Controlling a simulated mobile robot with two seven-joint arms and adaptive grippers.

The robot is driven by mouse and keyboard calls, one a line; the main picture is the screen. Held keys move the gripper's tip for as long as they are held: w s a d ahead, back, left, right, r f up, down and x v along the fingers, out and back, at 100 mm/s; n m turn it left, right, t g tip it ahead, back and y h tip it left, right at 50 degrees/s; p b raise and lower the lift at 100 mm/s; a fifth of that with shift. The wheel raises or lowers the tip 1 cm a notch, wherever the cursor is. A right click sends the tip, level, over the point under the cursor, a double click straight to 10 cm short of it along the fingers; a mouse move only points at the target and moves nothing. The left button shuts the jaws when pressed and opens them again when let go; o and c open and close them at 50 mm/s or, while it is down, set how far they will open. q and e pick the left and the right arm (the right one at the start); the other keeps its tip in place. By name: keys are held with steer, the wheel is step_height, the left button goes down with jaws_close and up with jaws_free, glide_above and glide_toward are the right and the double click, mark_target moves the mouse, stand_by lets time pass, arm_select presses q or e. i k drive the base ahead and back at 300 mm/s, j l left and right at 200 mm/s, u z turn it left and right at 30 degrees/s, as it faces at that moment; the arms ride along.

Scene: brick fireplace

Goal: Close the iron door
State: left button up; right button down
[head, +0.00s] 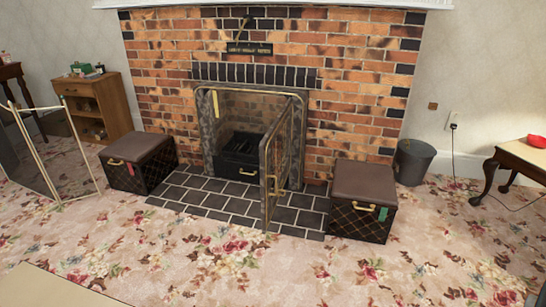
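The iron door (278,158) is a tall framed panel hinged on the right side of the fireplace opening. It stands swung out over the dark hearth tiles, seen nearly edge-on. A brass-coloured handle (272,186) shows low on it. The metal fireplace frame (207,132) surrounds the opening, with a short brass-coloured strip (215,103) at its upper left. Inside the opening sits a black grate (238,155). Neither of my grippers is in the head view.
Dark tiles (190,190) form the hearth. Brown-topped boxes stand left (140,160) and right (362,200) of it. A grey bin (413,160) and a wooden table (520,160) are at right; a folding screen (35,150) is at left. The floral carpet (240,265) in front is clear.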

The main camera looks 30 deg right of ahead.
mark_target(275, 159)
steer(key=z, duration=1)
steer(key=i, duration=0.05)
